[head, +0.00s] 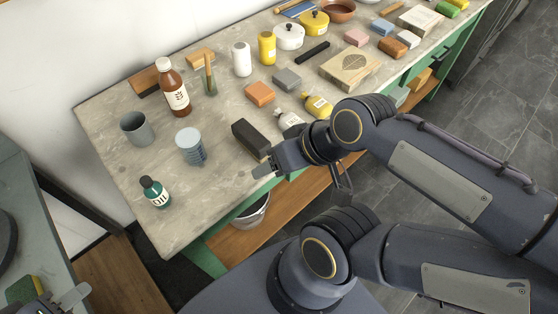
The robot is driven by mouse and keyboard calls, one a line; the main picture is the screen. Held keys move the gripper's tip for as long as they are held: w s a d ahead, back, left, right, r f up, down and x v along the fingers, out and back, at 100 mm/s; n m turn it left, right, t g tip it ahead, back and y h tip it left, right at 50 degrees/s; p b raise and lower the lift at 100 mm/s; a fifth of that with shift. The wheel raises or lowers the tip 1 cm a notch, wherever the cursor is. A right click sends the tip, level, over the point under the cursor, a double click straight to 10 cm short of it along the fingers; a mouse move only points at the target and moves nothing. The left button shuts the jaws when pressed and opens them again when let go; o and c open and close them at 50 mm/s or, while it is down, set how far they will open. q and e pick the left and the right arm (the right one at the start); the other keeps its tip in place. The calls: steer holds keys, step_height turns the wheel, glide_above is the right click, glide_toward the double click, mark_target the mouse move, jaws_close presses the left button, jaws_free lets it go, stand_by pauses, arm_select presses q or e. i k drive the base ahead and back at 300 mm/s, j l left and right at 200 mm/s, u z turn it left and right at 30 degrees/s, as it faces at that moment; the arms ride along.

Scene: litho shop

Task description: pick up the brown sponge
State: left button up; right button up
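The brown sponge (391,47) is a small brown block.
An orange block (260,93), a grey block (287,79), a wooden box (350,68) and a pink block (356,37) lie between. Bottles, including a brown one (173,87), stand at left. Bare worktop shows around the blue cup (190,146).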

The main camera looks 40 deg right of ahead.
mark_target(392, 47)
steer(key=z, duration=2.1)
